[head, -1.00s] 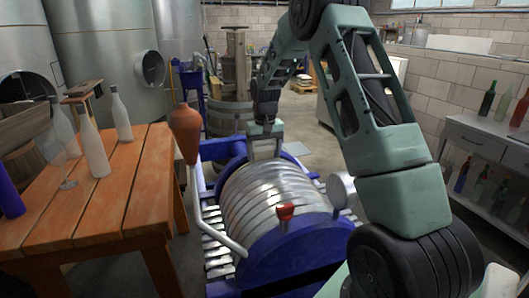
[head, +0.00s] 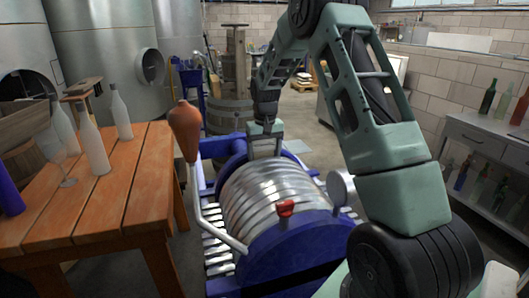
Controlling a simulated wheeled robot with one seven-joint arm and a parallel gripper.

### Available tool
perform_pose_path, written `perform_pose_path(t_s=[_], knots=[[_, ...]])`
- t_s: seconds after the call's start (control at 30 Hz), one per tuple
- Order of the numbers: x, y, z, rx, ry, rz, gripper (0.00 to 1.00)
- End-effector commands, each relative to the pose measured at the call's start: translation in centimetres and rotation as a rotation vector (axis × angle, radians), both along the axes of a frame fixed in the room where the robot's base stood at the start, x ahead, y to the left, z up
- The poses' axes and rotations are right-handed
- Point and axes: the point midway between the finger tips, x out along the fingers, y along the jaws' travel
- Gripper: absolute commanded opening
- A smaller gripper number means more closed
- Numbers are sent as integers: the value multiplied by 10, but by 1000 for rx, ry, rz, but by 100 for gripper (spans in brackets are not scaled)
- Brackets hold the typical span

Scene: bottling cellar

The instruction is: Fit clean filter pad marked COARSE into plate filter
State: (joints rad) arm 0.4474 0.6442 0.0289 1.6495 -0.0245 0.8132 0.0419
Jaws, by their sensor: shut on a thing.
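The plate filter (head: 268,195) stands in front of me, with a stack of shiny round plates between blue end plates. A red-handled valve (head: 286,208) and a pale gauge (head: 341,188) show on its near side. My gripper (head: 265,150) is at the far end of the plate stack, pointing down behind or at the far blue end plate. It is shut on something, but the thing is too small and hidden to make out. I cannot make out a pad marked COARSE.
A wooden table (head: 140,200) on the left holds pale bottles (head: 92,145) and a wine glass (head: 62,165). An orange-brown vessel (head: 185,130) stands beside the filter. A shelf (head: 480,140) with bottles is at right. Steel tanks (head: 100,60) and a wooden press (head: 235,90) stand behind.

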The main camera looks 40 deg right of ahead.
Motion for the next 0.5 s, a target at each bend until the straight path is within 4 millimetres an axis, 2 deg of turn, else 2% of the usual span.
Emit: perform_pose_path(t_s=[0.17, 0.2, 0.27, 0.5], knots=[[0, 0, 0, 0, 0, 0, 52], [0, 0, 0, 0, 0, 0, 84], [0, 0, 0, 0, 0, 0, 100], [0, 0, 1, 0, 0, 0, 100]])
